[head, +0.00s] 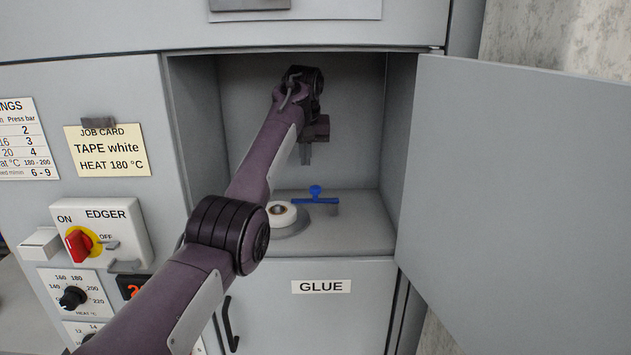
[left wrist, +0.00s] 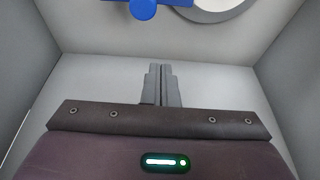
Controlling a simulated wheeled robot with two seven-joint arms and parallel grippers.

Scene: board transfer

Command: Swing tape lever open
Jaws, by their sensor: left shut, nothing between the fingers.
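The lever's round knob is on top. In the left wrist view the blue lever (left wrist: 143,8) shows at the top edge, and part of the roll (left wrist: 212,8) is to its right. My left gripper (head: 306,160) is inside the compartment, above the lever and apart from it. Its fingers (left wrist: 160,72) are shut together with nothing between them. My right gripper is in neither view.
The compartment door (head: 520,190) stands open on the right. The compartment's side walls and ceiling surround my left arm closely. The edger switch panel (head: 100,232) and job card (head: 107,151) are left of the opening.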

